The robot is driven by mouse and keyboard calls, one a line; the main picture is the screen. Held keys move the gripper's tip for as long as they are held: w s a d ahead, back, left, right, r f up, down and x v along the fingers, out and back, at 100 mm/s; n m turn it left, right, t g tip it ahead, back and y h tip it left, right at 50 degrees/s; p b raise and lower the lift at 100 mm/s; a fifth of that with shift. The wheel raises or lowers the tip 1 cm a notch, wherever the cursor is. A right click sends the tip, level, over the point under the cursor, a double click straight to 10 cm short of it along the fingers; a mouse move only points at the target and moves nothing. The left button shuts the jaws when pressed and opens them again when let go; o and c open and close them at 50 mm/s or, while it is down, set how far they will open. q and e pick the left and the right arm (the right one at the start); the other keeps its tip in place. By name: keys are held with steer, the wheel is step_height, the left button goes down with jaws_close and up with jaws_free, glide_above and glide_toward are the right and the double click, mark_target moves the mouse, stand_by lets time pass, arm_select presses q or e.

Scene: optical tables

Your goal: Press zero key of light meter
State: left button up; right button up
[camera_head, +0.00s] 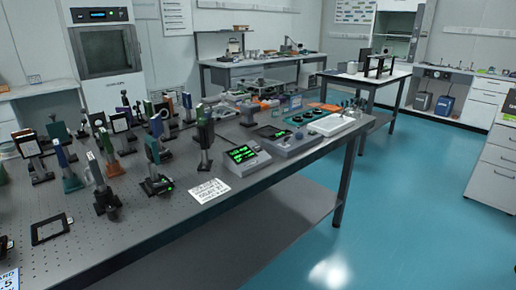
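A grey bench instrument with a lit green display (242,154) stands near the front edge of the long optical table (225,207). It looks like the light meter, but its labels are too small to read. I cannot make out a zero key. Neither of my grippers is in the camera_head view.
Several optic mounts on posts (154,165) crowd the table's left part. A white printed sheet (206,191) lies left of the lit instrument. A white tray (331,124) sits at the table's far right end. The blue floor (415,215) to the right is open.

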jaws_close()
stand_by(1.4)
